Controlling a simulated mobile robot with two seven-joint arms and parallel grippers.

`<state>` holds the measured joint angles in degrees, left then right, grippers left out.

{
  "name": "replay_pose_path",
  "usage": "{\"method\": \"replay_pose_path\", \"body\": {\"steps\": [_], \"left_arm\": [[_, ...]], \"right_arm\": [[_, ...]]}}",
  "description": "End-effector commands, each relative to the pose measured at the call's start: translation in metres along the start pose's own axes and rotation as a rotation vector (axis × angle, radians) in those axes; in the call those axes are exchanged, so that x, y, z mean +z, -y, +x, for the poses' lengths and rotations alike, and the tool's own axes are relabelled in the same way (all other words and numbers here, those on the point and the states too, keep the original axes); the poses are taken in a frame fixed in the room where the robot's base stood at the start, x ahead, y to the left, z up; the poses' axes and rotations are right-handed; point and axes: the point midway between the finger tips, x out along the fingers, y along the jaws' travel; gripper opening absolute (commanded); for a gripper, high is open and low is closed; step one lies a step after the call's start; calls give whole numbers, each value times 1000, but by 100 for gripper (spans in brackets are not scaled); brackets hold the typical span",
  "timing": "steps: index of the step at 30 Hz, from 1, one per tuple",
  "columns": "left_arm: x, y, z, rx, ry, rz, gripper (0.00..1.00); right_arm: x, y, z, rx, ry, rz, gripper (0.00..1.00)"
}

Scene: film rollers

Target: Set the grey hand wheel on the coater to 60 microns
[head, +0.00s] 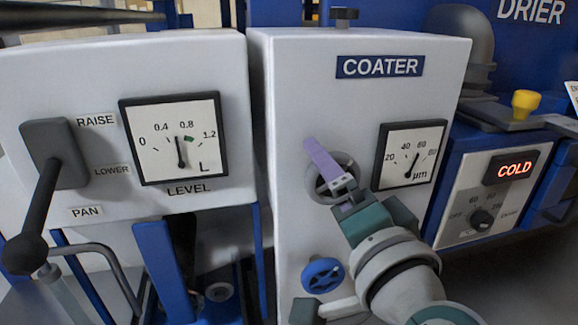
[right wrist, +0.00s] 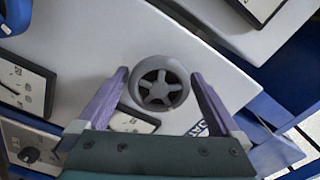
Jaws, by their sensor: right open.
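The grey hand wheel (head: 314,182) is on the front of the white coater cabinet (head: 290,130), partly hidden behind my right gripper (head: 327,175) in the head view. The right wrist view shows the spoked wheel (right wrist: 160,85) between the two purple fingers of my right gripper (right wrist: 160,74). The gripper is open, with a gap on each side of the wheel. My left gripper is not in view.
A blue hand wheel (head: 323,275) is below the grey one, close to my right arm. The pan unit (head: 60,90) at the left has a black lever (head: 42,215) and a level dial (head: 172,138). The drier panel (head: 487,200) at the right reads COLD.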

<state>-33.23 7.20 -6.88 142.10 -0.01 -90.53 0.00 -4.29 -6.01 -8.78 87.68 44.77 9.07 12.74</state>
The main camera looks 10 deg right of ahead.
Motion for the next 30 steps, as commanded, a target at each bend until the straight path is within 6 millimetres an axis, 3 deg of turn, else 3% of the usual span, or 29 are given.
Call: {"method": "replay_pose_path", "body": {"steps": [18,30], "left_arm": [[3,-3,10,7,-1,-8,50],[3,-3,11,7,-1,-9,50]], "right_arm": [[1,-1,-91,1,1,-1,100],[0,0,-98,-1,0,-1,100]]}}
